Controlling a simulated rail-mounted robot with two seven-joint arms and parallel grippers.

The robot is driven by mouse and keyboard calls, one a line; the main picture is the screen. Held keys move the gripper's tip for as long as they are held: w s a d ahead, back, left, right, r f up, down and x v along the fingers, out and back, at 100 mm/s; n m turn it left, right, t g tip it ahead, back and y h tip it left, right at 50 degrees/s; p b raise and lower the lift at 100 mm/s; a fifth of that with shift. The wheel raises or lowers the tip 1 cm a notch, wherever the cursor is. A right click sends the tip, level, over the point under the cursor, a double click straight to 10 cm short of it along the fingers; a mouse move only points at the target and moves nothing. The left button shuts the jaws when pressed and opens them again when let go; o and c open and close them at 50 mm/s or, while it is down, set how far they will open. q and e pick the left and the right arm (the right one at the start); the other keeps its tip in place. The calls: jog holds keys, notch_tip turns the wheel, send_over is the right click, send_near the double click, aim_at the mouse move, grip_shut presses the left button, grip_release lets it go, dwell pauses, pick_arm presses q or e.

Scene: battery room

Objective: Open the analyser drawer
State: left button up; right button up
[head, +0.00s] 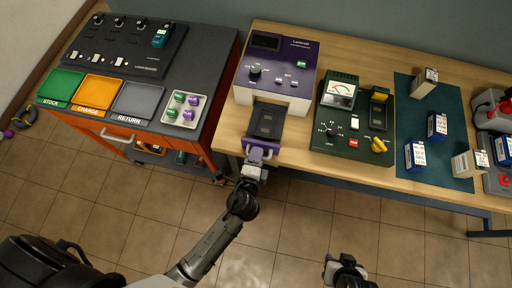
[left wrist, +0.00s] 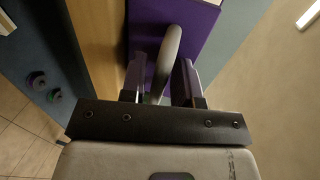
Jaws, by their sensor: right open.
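The analyser (head: 275,65) is a white and purple box at the back of the wooden bench. Its drawer (head: 267,121), with a dark tray, stands out from the front, over the bench edge. A pale curved handle (head: 259,150) is on the purple drawer front. My left gripper (head: 251,169) is at this handle. In the left wrist view the handle (left wrist: 167,62) runs between the two fingers of my left gripper (left wrist: 160,85), which look closed on it. My right gripper (head: 342,270) is open and empty, low over the floor, away from the bench.
A green tester (head: 342,93) stands right of the analyser. Several battery blocks (head: 437,126) stand on a dark mat (head: 405,100) further right. An orange cart (head: 150,133) with coloured trays is at the left. The floor (head: 300,215) in front is clear.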

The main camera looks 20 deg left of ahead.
pick_arm(q)
jog(key=shift+o, duration=0.7)
jog(key=b+v, duration=0.1)
jog(key=v, duration=1.2)
jog(key=shift+s+r+b, duration=0.2)
jog(key=shift+s+b, duration=0.15)
jog(key=shift+s, duration=0.05)
jog(key=shift+d, duration=0.1)
